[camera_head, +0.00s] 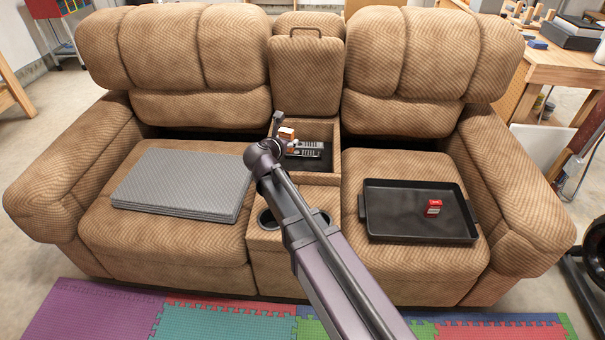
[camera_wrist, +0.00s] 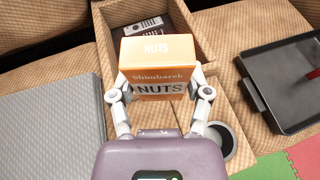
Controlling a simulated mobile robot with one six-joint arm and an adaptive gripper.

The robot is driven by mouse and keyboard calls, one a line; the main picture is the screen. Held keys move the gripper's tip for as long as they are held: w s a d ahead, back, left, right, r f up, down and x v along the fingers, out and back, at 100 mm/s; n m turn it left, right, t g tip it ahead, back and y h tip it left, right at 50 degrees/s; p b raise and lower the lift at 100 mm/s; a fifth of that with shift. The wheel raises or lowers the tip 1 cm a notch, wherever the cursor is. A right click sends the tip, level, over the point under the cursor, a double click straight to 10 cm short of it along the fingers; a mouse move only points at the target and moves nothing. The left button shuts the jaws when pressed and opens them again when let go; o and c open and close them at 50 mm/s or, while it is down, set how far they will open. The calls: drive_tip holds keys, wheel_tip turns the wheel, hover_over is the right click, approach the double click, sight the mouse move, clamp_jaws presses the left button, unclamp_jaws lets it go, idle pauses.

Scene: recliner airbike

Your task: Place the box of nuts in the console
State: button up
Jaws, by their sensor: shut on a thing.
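An orange and white box of nuts (camera_wrist: 158,76) is held between the two fingers of my gripper (camera_wrist: 160,92) in the wrist view. In the head view the box (camera_head: 286,134) shows small, partly behind my arm, over the left part of the console. The console (camera_head: 320,130) is an open compartment between the two sofa seats, and it also shows in the wrist view (camera_wrist: 105,28). The box appears above the compartment; how high is hard to tell.
A dark tray (camera_head: 385,232) with a small red box (camera_head: 433,208) sits on the right seat. Grey folded mats (camera_head: 150,205) lie on the left seat. Cup holders (camera_head: 268,219) are in front of the console. The raised console lid (camera_head: 306,75) stands behind it.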

drive_tip(key=d+f+m+h+b, duration=0.1)
drive_tip(key=d+f+b, duration=0.8)
drive_tip(key=f+b, duration=0.2)
drive_tip(key=shift+w+d+f+b, duration=0.2)
drive_tip(key=shift+w+f+b, duration=0.25)
drive_tip(key=shift+f, duration=0.6)
drive_tip(key=shift+w+a, duration=0.1)
drive_tip(key=w+a+f+b, duration=0.1)
drive_tip(key=w+a, duration=1)
drive_tip(key=shift+a+f, duration=0.2)
drive_tip(key=shift+s+f, duration=0.1)
drive_tip(key=shift+f+b, duration=1.7)
drive_tip(key=shift+b, duration=0.25)
drive_tip(key=o, duration=1.1)
